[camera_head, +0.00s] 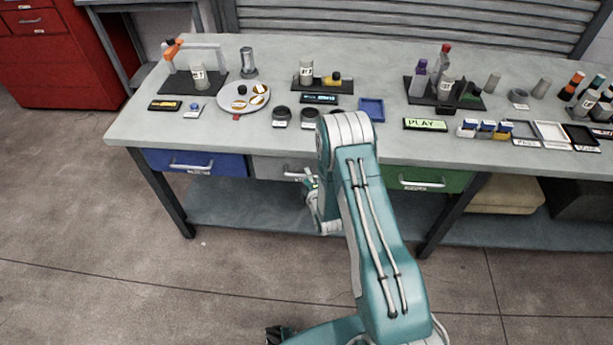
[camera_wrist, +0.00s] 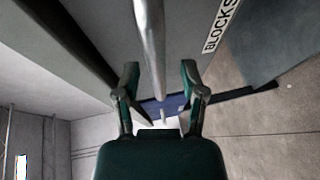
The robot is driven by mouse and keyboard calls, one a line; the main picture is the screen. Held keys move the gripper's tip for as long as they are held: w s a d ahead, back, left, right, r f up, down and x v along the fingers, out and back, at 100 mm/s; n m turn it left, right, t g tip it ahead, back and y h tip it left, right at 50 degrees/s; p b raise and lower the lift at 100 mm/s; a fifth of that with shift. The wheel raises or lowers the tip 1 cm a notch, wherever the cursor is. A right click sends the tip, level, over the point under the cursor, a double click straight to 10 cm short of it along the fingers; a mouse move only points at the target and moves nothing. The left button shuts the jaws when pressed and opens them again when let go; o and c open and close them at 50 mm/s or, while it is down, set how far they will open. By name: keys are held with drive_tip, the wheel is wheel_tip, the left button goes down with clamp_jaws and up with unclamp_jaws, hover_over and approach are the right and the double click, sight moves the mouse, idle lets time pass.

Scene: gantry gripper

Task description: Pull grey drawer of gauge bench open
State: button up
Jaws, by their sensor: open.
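The gauge bench (camera_head: 250,132) has a grey drawer (camera_head: 265,168) under its top, between a blue drawer (camera_head: 225,165) and a green drawer (camera_head: 450,181). The grey drawer looks shut, and my arm hides its right part. Its bar handle (camera_head: 296,174) shows just left of my arm. In the wrist view the handle (camera_wrist: 150,45) runs down between the fingers of my gripper (camera_wrist: 160,82). My gripper is open, with one finger on each side of the handle, and I cannot tell whether they touch it. The drawer's label "BLOCKS" (camera_wrist: 222,25) shows at the top right.
The benchtop holds several small items, including a round plate (camera_head: 232,108), a blue tray (camera_head: 372,103) and a "PLAY" sign (camera_head: 425,124). A lower shelf (camera_head: 240,210) and bench leg (camera_head: 165,195) stand below. A red cabinet (camera_head: 50,60) is at far left. The floor in front is clear.

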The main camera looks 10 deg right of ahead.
drive_tip(key=shift+w, duration=0.5)
clamp_jaws()
drive_tip(key=shift+s+f, duration=0.1)
